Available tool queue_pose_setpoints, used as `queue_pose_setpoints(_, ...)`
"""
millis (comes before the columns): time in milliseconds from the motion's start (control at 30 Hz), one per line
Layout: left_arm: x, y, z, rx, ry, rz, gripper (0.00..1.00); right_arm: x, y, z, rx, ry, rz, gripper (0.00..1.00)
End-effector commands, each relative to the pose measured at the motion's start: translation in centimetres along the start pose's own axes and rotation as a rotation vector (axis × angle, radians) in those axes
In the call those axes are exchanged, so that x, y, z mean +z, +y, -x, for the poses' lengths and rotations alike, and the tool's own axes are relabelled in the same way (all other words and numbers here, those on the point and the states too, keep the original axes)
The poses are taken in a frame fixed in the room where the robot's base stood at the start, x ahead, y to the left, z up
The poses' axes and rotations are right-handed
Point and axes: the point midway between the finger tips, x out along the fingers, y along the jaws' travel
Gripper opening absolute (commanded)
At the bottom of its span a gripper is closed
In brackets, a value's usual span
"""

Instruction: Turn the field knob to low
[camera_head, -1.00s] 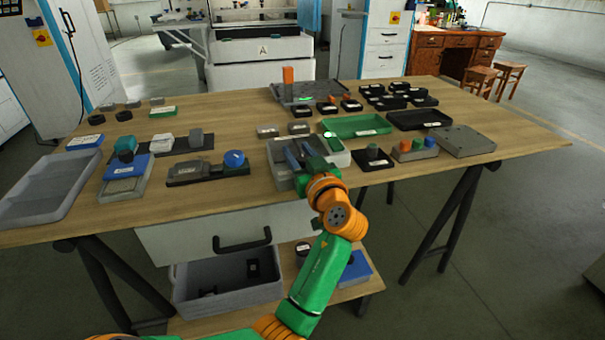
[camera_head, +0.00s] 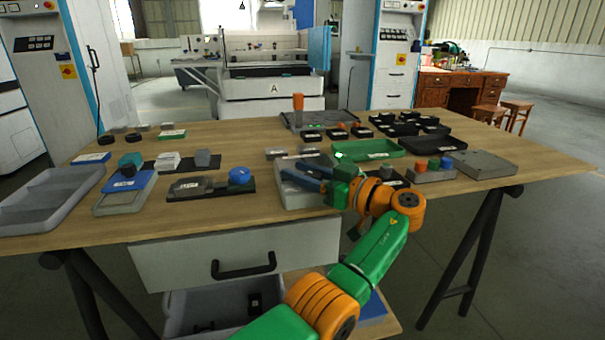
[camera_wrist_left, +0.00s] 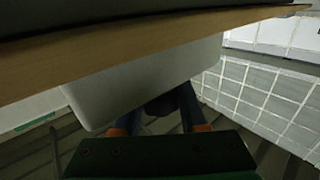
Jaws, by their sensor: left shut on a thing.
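My left gripper (camera_head: 318,178) is over the right part of a grey box (camera_head: 300,198) near the table's front edge. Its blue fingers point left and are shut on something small. In the left wrist view the fingers (camera_wrist_left: 174,104) frame a dark shape too shadowed to identify. I cannot tell for sure which part is the field knob. A round blue knob (camera_head: 240,176) sits on a black-and-grey unit (camera_head: 205,192) left of the gripper, apart from it. A black block with a knob (camera_head: 388,175) is partly hidden behind my left arm. My right gripper is out of view.
A green tray (camera_head: 368,150) and a black tray (camera_head: 417,145) lie behind the arm. A grey compartment tray (camera_head: 50,190) is at the left. An orange upright piece (camera_head: 298,102) stands at the back.

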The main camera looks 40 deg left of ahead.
Motion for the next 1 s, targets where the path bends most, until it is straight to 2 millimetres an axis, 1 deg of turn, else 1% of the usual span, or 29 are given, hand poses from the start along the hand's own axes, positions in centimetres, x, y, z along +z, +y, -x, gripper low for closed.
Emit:
queue_pose_setpoints(533,-0.06,-0.04,-0.06,-0.016,0.000,0.001,0.00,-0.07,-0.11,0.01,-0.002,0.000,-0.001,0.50)
queue_pose_setpoints(567,-0.06,-0.04,-0.06,-0.016,0.000,0.001,0.45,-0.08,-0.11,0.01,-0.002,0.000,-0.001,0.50)
queue_pose_setpoints(600,-0.05,-0.04,-0.06,-0.016,0.000,0.001,0.55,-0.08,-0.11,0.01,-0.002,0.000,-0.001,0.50)
queue_pose_setpoints(667,-0.04,-0.04,-0.06,-0.016,0.000,0.001,0.72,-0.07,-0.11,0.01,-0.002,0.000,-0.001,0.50)
queue_pose_setpoints(1000,0.04,-0.03,-0.23,-0.016,0.000,0.000,0.72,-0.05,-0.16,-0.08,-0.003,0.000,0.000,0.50)
